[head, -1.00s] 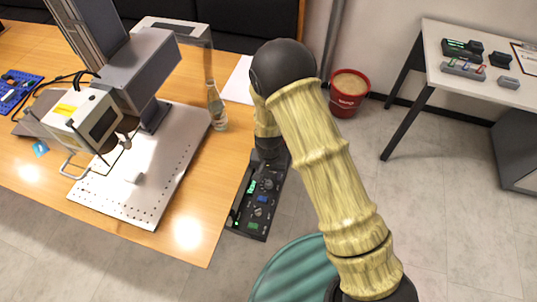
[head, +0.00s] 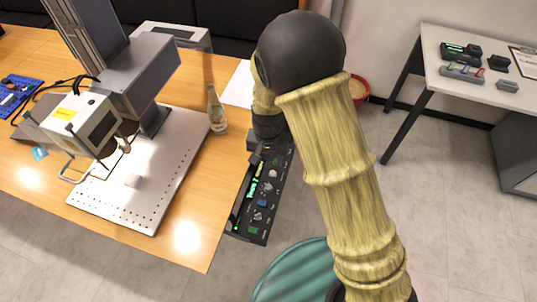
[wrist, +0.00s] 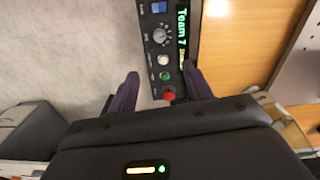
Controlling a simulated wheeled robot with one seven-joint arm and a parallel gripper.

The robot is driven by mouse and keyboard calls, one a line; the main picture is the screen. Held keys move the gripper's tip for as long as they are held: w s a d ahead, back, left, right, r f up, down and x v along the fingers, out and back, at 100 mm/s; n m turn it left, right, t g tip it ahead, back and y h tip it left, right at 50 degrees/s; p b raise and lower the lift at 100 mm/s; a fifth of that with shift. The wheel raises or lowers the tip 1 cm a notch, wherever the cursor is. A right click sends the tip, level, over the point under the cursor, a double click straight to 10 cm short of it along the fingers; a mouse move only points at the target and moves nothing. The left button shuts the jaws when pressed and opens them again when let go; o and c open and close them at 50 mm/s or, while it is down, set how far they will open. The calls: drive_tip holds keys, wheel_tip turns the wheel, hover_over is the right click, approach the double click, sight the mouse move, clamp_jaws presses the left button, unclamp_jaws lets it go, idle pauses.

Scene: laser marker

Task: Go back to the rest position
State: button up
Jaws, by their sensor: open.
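My gripper (wrist: 160,82) is open in the wrist view, with its two dark fingers apart and nothing between them that it grips. A black control panel (wrist: 178,12) lies beyond the fingertips, with a green-lit "Team 7" display, knobs and a red button (wrist: 169,95). I cannot tell the exact gap between fingers and panel. In the head view the panel (head: 255,217) sits along the table's right edge. My gripper (head: 256,158) shows small and dark at the panel's far end, partly hidden by my arm.
The wooden table (head: 200,205) holds a laser marker (head: 140,75) over a perforated plate (head: 165,185) and a bottle (head: 217,112). A red bin (head: 359,90) stands behind my arm. A white side table (head: 440,80) is at the right. The floor between is clear.

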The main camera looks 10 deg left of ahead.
drive_tip(key=s+d+r+t+p, duration=0.1)
drive_tip(key=s+d+r, duration=0.2)
drive_tip(key=d+r, duration=0.6)
drive_tip(key=s+d+r+t+p, duration=0.1)
drive_tip(key=s+d+r, duration=0.3)
drive_tip(key=d+r, duration=0.5)
drive_tip(key=d+p, duration=0.1)
drive_tip(key=d, duration=0.6)
drive_tip(key=shift+d+m+t, duration=0.3)
drive_tip(key=shift+d, duration=0.1)
drive_tip(key=shift+a, duration=0.1)
